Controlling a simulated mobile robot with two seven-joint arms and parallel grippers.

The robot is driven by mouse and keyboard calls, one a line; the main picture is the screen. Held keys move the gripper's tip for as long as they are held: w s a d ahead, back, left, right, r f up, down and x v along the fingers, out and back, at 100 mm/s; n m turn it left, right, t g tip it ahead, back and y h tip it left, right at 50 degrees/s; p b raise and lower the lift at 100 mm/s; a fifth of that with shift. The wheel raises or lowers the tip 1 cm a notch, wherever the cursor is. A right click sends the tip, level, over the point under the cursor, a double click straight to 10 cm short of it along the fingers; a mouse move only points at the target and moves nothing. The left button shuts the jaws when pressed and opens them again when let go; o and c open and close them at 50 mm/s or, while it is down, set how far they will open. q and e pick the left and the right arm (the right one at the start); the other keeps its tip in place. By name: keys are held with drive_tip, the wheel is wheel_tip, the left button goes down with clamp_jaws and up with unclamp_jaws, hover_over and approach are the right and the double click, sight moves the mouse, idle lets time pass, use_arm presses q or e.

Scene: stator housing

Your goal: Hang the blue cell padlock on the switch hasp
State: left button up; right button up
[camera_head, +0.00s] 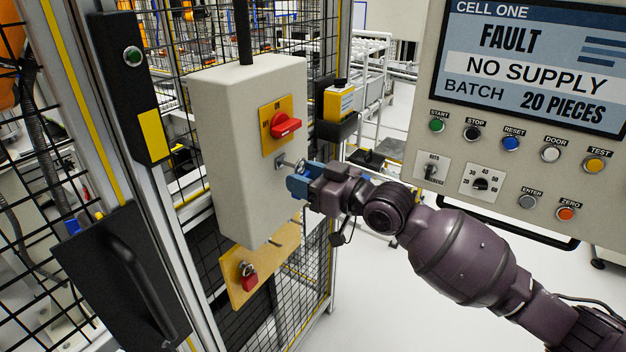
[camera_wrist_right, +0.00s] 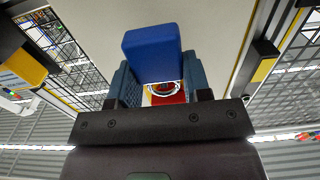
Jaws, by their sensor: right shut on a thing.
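My right gripper (camera_head: 299,182) is shut on the blue padlock (camera_wrist_right: 152,50) in front of the grey switch box (camera_head: 232,150). In the right wrist view, the gripper (camera_wrist_right: 159,78) has a finger on each side of the padlock, and a pale shackle loop shows beyond the body. In the head view the fingers largely hide the padlock; its shackle (camera_head: 300,165) is close to the metal hasp (camera_head: 281,162), below the red rotary switch (camera_head: 285,125). I cannot tell whether the shackle passes through the hasp. My left gripper is not in view.
A red padlock (camera_head: 249,282) hangs on a yellow board (camera_head: 262,262) under the box, with a peg (camera_head: 275,243) beside it. A mesh fence and black door handle (camera_head: 140,285) are at left. The control panel (camera_head: 500,150) stands at right. A yellow-black device (camera_head: 338,101) is beside the box.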

drive_tip(key=shift+w+a+f+b, duration=0.2)
drive_tip(key=shift+w+a, duration=0.2)
drive_tip(key=shift+a, duration=0.15)
drive_tip(key=shift+w+a+f+b, duration=0.15)
drive_tip(key=shift+w+a+f, duration=0.05)
drive_tip(key=shift+w+a, duration=0.25)
drive_tip(key=shift+a, duration=0.1)
drive_tip(key=o, duration=1.1)
drive_tip(key=shift+c, duration=0.2)
drive_tip(key=shift+p+v, duration=0.55)
drive_tip(key=shift+v, duration=1.75)
